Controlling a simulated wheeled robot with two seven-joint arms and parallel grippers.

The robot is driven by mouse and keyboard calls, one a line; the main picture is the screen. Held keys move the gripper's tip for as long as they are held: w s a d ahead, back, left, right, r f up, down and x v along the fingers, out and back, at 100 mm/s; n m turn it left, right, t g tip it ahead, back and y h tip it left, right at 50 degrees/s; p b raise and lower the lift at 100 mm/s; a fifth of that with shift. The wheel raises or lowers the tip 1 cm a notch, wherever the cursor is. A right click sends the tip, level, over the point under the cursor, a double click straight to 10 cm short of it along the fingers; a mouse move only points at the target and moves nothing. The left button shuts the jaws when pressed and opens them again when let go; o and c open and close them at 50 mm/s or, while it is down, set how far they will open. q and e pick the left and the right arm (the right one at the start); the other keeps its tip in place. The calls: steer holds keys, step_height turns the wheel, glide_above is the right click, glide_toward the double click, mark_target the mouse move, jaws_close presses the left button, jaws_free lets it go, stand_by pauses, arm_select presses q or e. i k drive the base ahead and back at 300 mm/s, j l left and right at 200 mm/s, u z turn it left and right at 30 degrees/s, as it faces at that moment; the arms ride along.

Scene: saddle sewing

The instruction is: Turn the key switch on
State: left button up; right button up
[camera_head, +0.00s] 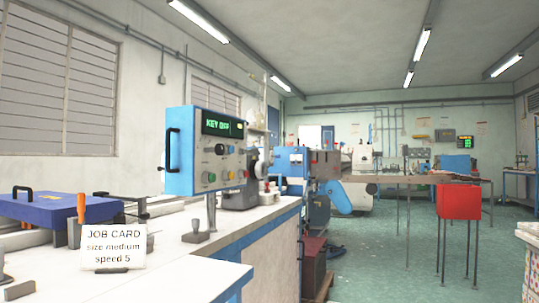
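A blue control box (180,150) with a light front panel stands on the bench at the centre left. Its green display (222,127) reads "KEY OFF". Below the display the panel carries several small knobs and buttons (222,163) in different colours. Which of them is the key switch is too small to tell. Neither of my grippers is in view.
A white job card (112,248) reading "size medium, speed 5" stands at the front of the bench. A blue case (66,208) lies behind it. Floor (390,250) between is clear.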

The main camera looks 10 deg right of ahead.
mark_target(255, 150)
steer(key=i+l+z, duration=0.1)
steer(key=i+l, duration=0.2)
steer(key=i, duration=0.15)
steer(key=i+l+z, duration=0.15)
steer(key=i+l, duration=0.15)
steer(key=i, duration=0.1)
